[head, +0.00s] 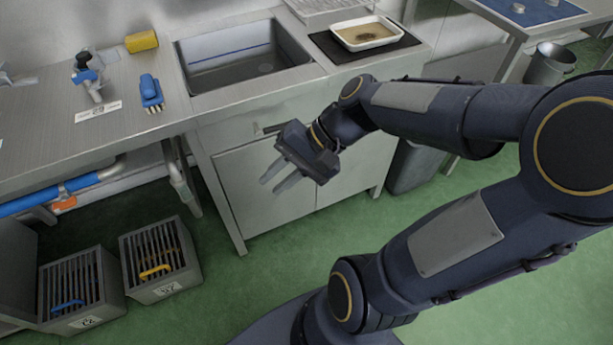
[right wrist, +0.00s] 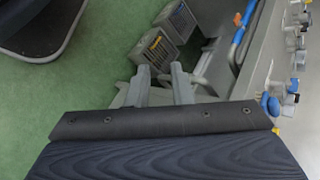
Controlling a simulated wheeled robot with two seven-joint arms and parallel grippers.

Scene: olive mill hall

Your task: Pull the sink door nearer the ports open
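The sink cabinet has two pale grey doors under the basin. The left door (head: 246,192) lies nearer the bench with the pipes and looks closed. The right door (head: 345,180) also looks closed and is partly hidden by my arm. A dark bar handle (head: 270,128) shows near the top of the left door, its right part hidden behind my gripper. My right gripper (head: 279,178) is in front of the left door, fingers apart and empty, pointing down and left. In the right wrist view its two fingers (right wrist: 160,84) show a clear gap. My left gripper is not in view.
The sink basin (head: 240,62) is above the doors. A blue brush (head: 151,90) and a valve-like fitting (head: 90,78) are on the left bench. Two slatted crates (head: 161,262) stand on the floor at left. A grey bin (head: 415,165) is right of the cabinet. Green floor before the doors is clear.

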